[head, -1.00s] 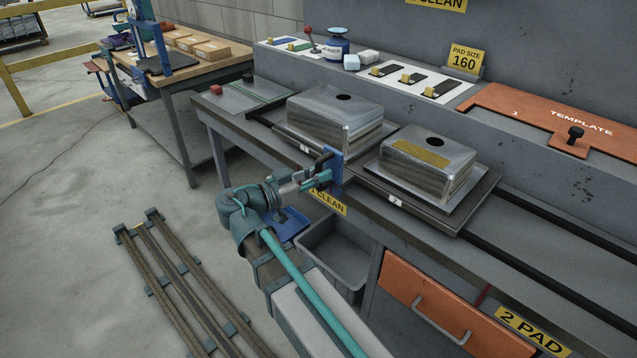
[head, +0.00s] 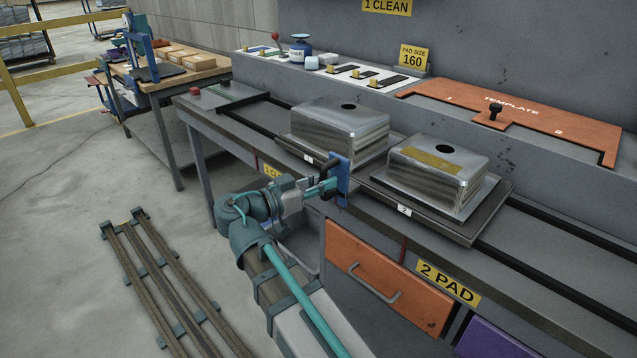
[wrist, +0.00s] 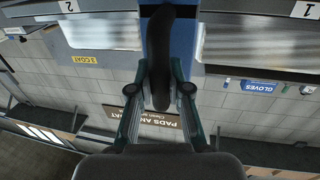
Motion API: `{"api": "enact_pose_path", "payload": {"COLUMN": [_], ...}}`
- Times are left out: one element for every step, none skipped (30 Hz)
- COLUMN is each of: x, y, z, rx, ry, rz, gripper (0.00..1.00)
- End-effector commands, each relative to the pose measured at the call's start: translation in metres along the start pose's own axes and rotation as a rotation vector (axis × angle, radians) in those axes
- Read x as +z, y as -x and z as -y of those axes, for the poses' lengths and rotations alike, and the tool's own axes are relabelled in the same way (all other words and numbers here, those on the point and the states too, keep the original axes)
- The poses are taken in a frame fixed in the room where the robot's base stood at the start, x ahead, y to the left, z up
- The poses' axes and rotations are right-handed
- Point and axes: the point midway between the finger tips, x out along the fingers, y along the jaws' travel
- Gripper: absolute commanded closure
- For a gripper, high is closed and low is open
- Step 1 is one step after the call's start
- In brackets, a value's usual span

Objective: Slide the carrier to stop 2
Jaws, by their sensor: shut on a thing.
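The carrier has a blue upright plate (head: 341,181) with a black handle (head: 326,176), between two dark trays on the bench rails. A steel sink labelled 1 (head: 340,135) sits upside down on the left tray, and another labelled 2 (head: 437,178), with a yellow patch, on the right tray. My gripper (head: 328,187) is shut on the handle; the wrist view also shows the handle (wrist: 160,60) between the fingers. The yellow 2 PAD sign (head: 448,283) is on the bench front, right of the handle. The lower 1 CLEAN sign (head: 269,170) is left, partly hidden by my arm.
Black rails (head: 570,270) run clear to the right of the carrier. An orange template (head: 510,120) lies on the back ledge. An orange drawer (head: 388,284) is below the bench top. Floor rails (head: 150,270) lie at left.

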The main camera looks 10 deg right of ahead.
Motion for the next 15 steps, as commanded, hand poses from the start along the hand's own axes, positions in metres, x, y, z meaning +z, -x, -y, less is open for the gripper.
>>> {"api": "enact_pose_path", "payload": {"x": [0.0014,0.0013,0.0011,0.0009,0.0008,0.0006,0.0005,0.0004,0.0003,0.0002,0.0002,0.0001,0.0001,0.0001,0.0001], "y": [-0.0005,-0.0007,-0.0009,-0.0011,-0.0012,-0.0013,-0.0014,-0.0015,-0.0015,-0.0015,-0.0015,-0.0015,-0.0015,-0.0015,-0.0015], "z": [-0.0039,-0.0050,-0.0061,-0.0067,-0.0073,-0.0078,-0.0080,-0.0082,-0.0082,-0.0082,-0.0082,-0.0081,-0.0081,-0.0081,-0.0081], "rx": [0.000,0.000,0.000,0.000,0.000,0.000,0.000,0.000,0.000,0.000,0.000,0.000,0.000,0.000,0.000], "ry": [0.000,0.000,0.000,0.000,0.000,0.000,0.000,0.000,0.000,0.000,0.000,0.000,0.000,0.000,0.000], "rz": [0.000,0.000,0.000,0.000,0.000,0.000,0.000,0.000,0.000,0.000,0.000,0.000,0.000,0.000,0.000], "gripper": [1.00,1.00,1.00,1.00,1.00,1.00,1.00,1.00,1.00,1.00,1.00,1.00,1.00,1.00,1.00]}}
